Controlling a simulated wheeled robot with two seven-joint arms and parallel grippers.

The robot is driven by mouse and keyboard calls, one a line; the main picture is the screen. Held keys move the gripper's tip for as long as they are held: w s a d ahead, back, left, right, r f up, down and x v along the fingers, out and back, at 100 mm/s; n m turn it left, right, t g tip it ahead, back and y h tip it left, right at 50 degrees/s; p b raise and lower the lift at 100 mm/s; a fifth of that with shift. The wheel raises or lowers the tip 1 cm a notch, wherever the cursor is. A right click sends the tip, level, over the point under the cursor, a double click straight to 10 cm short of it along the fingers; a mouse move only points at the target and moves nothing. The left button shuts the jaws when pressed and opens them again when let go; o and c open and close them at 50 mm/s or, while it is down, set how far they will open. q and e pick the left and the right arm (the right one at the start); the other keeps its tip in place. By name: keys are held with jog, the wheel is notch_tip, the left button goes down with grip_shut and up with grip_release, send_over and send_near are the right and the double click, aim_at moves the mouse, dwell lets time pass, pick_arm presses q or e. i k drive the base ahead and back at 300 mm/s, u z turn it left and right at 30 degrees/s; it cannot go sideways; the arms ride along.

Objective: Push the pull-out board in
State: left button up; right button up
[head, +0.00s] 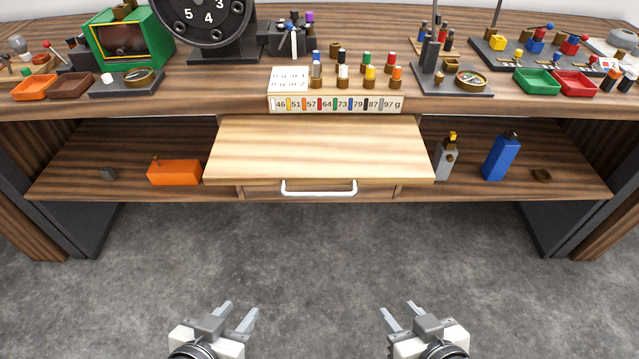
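The pull-out board (318,150) is a light wooden panel under the middle of the desk top. It sticks out towards me, above a drawer with a white handle (318,187). Its top is bare. My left gripper (237,308) is open and empty, low in the picture over the grey floor, well in front of the board and to its left. My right gripper (401,311) is open and empty at about the same height, to the right. Neither gripper touches the board.
The desk top (190,100) holds weights, trays and instruments. On the lower shelf are an orange box (174,172), a grey bottle (444,160) close to the board's right edge, and a blue bottle (501,157). The floor (318,260) before the desk is clear.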

aim_at(353, 150)
jog(key=k, duration=1.25)
jog(key=u, duration=0.65)
jog(key=i, duration=1.45)
jog(key=z, duration=0.7)
